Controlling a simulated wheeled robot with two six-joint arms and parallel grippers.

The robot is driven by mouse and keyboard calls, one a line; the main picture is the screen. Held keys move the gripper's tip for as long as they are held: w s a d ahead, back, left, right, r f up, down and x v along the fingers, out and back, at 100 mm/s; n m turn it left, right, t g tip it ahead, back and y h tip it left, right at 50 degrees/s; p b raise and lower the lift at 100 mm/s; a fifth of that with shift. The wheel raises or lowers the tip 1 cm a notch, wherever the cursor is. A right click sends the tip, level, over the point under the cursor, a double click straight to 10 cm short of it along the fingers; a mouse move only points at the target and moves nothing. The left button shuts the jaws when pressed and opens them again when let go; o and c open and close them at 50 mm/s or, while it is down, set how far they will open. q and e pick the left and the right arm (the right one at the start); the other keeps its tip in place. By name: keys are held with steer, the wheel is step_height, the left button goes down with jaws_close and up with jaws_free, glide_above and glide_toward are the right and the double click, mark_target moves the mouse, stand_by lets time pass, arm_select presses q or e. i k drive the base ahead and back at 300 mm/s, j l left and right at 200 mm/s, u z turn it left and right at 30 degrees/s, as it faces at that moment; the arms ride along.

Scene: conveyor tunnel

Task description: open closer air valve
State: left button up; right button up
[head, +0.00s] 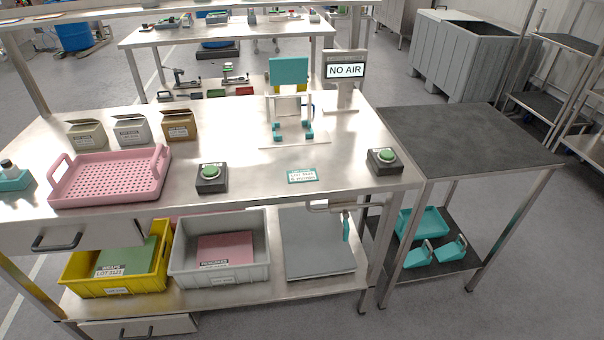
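The closer is a teal-and-metal fixture (289,75) standing on a pale base plate at the back right of the steel workbench (240,160). A display (345,70) beside it reads "NO AIR". Under the bench's right front edge runs a short metal pipe (328,208). A teal lever (346,229) hangs down near the pipe's right end and looks like the air valve's handle. Its joint to the pipe is too small to make out. Neither of my grippers shows in the head view.
Two green push buttons (211,174) (384,157) and a pink perforated tray (110,176) stand on the bench. A dark-topped side table (465,138) adjoins on the right. Floor in front is clear.

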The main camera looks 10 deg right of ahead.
mark_target(345, 214)
steer(key=i+j+u, duration=0.1)
steer(key=j+u, duration=0.15)
steer(key=j, duration=0.15)
steer(key=i+j+u, duration=0.25)
steer(key=j, duration=0.15)
steer(key=k+z, duration=0.15)
steer(key=z, duration=1.35)
steer(key=i+l, duration=0.05)
